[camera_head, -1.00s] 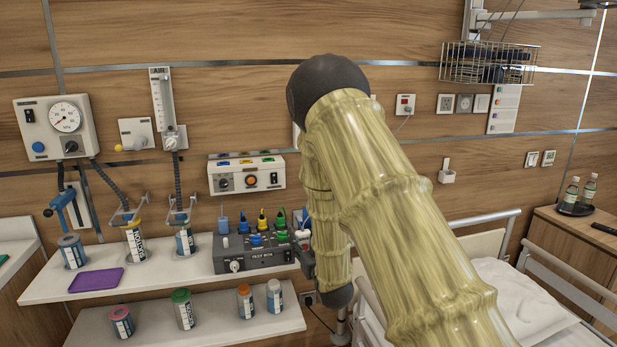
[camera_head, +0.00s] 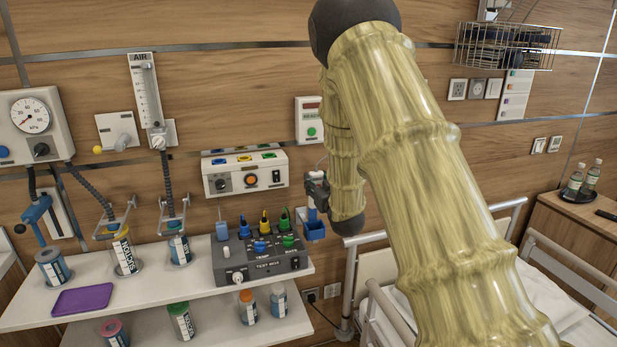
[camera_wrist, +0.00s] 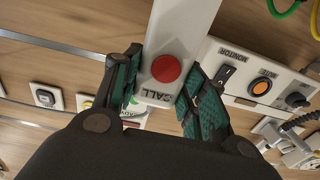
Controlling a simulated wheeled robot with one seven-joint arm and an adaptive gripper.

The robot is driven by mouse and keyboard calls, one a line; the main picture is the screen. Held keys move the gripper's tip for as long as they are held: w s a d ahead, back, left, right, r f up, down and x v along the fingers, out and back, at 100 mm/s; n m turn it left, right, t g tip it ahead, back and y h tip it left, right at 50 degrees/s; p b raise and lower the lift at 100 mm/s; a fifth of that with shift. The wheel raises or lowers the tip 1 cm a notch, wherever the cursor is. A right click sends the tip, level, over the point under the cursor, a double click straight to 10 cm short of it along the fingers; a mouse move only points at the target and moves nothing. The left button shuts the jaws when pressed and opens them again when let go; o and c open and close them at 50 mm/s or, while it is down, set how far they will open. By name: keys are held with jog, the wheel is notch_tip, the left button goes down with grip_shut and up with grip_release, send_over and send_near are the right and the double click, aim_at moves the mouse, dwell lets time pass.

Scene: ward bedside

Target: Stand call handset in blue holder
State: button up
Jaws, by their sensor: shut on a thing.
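The white call handset (camera_wrist: 182,35) with a red button and the word CALL is held between the two dark green fingers of my gripper (camera_wrist: 160,78) in the wrist view. In the head view my gripper (camera_head: 317,190) is small and partly hidden by my arm; it is at the wall, right of the grey test box. The blue holder (camera_head: 314,231) is on the wall there, just below my gripper. I cannot tell whether the handset's lower end touches the holder or is inside it. The holder is not clearly visible in the wrist view.
A wall panel (camera_head: 244,172) with an orange button is left of the gripper. A grey test box (camera_head: 262,262) with coloured plugs stands on the white shelf (camera_head: 130,295) below. A bed rail (camera_head: 350,285) is close on the right. A white wall unit (camera_head: 309,121) is above.

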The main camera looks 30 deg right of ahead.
jog(key=shift+w+r, duration=0.1)
jog(key=shift+r, duration=0.05)
jog(key=shift+w+a+f, duration=0.1)
jog(key=shift+w+f, duration=0.1)
jog(key=shift+w, duration=0.05)
jog(key=shift+s+f+b, duration=0.2)
jog(key=shift+f+b, duration=0.45)
jog(key=shift+f, duration=0.2)
jog(key=shift+s+a+f+b, duration=0.1)
jog(key=shift+f+b, duration=0.25)
jog(key=shift+f, duration=0.4)
grip_shut()
notch_tip(320, 180, down, 2)
jog(key=shift+s+f+b, duration=0.1)
jog(key=shift+b, duration=0.4)
jog(key=shift+f, duration=0.4)
jog(key=shift+w+d+f, duration=0.1)
jog(key=shift+w+d, duration=0.1)
jog(key=shift+w, duration=0.15)
jog(key=shift+a+r, duration=0.1)
jog(key=shift+r, duration=0.3)
jog(key=shift+g, duration=0.6)
jog(key=shift+s+f, duration=0.15)
jog(key=shift+f, duration=1.9)
